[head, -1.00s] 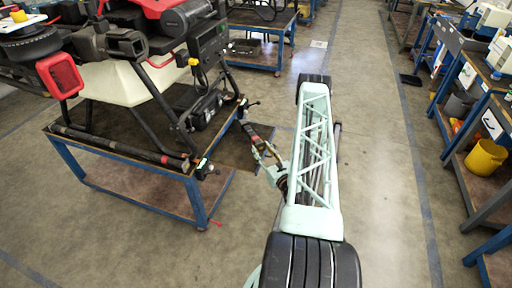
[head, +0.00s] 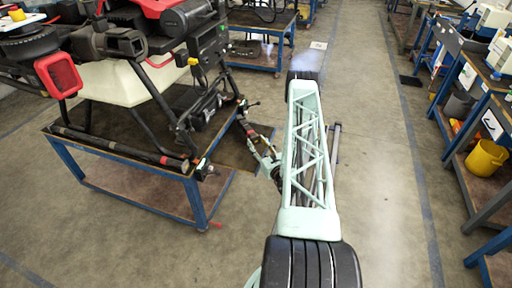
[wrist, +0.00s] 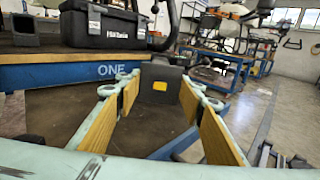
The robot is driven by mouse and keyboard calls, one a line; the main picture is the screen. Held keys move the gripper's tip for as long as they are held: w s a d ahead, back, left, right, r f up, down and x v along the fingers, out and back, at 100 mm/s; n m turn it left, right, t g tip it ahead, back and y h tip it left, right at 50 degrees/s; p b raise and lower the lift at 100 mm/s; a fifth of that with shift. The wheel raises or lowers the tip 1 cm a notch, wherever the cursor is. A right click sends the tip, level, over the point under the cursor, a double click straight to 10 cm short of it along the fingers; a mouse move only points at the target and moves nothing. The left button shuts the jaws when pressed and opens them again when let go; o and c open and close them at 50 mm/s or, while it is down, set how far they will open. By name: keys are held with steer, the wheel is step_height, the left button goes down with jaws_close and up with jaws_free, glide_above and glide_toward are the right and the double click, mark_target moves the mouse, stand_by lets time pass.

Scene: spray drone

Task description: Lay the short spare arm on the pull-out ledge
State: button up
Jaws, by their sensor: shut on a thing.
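My gripper (head: 264,156) is shut on the short spare arm (head: 246,126), a dark tube with a red band that points away from my gripper towards the table's right end. In the wrist view my gripper (wrist: 160,92) has its tan-padded fingers on both sides of a dark squarish piece (wrist: 161,90) with a yellow patch. The pull-out ledge appears to be the brown board (head: 236,152) at the table's right end, below the held arm. It seems to show in the wrist view as the brown surface (wrist: 75,112) under the blue beam. The gap between arm and board is unclear.
The blue-framed table (head: 191,190) carries the drone (head: 120,80) and a long dark tube (head: 120,145) along its front edge. A black case (wrist: 105,27) stands above the beam marked ONE. Benches and a yellow bucket (head: 485,158) stand right. The aisle floor is clear.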

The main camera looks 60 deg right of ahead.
steer(key=shift+w+d, duration=0.2)
steer(key=shift+w, duration=0.2)
steer(key=shift+f+b, duration=0.45)
steer(key=shift+f, duration=1.45)
steer(key=o, duration=1.1)
steer(key=shift+c, duration=0.2)
steer(key=p+v, duration=0.1)
steer(key=v, duration=1.1)
steer(key=shift+w, duration=0.1)
